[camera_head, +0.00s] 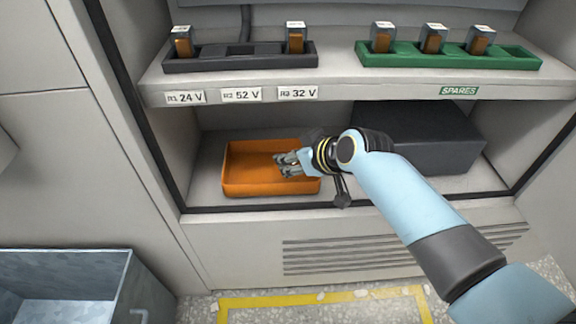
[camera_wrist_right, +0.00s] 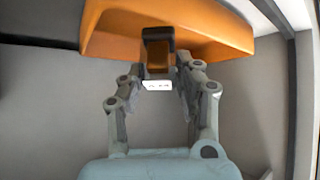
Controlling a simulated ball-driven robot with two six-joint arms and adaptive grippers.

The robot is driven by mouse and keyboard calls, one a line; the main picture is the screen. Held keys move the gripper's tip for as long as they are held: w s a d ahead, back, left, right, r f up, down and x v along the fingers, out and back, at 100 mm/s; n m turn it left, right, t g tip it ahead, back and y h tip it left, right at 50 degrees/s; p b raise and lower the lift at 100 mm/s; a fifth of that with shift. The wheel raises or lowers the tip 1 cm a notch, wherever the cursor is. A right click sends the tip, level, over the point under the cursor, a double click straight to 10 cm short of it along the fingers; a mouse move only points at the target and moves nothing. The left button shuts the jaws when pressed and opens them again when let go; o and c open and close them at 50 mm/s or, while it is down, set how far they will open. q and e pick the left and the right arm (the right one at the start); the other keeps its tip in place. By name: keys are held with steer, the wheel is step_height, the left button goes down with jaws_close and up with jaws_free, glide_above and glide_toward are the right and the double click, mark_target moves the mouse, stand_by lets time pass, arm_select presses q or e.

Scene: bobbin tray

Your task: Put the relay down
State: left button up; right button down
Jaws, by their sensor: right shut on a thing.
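My right gripper (camera_head: 288,163) reaches into the lower bay, over the orange tray (camera_head: 236,185). In the right wrist view it is shut on a relay (camera_wrist_right: 158,57), a dark and orange-brown block with a white label whose print is too small to read. The relay is in front of the orange tray (camera_wrist_right: 215,30); I cannot tell whether it touches the tray. In the head view the held relay is hidden by the fingers or too small to make out. My left gripper is not in view.
The black rack (camera_head: 240,62) above holds a relay at each end, with its middle place empty. The green spares rack (camera_head: 450,60) holds three relays. A dark box (camera_head: 430,135) stands right of the tray. An open metal bin (camera_head: 65,262) is at lower left.

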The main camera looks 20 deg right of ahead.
steer(key=f, duration=0.1)
steer(key=f+b, duration=0.1)
steer(key=shift+w+a+f, duration=0.1)
steer(key=shift+w+f, duration=0.1)
steer(key=shift+f, duration=0.1)
steer(key=shift+w+a+r+g+p, duration=0.15)
steer(key=shift+w+r+g+p, duration=0.15)
steer(key=shift+w+r+g, duration=0.1)
steer(key=shift+w+g+h, duration=0.15)
steer(key=shift+g+h, duration=0.25)
steer(key=shift+g, duration=0.1)
steer(key=shift+f+g, duration=0.1)
steer(key=shift+g, duration=0.6)
steer(key=shift+f+b, duration=0.4)
steer(key=shift+f, duration=0.05)
steer(key=shift+r, duration=0.15)
steer(key=shift+f, duration=0.2)
steer(key=c, duration=1.2)
jaws_free()
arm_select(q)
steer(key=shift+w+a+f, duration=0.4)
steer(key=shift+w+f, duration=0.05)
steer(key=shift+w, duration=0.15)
arm_select(e)
steer(key=shift+o, duration=1.4)
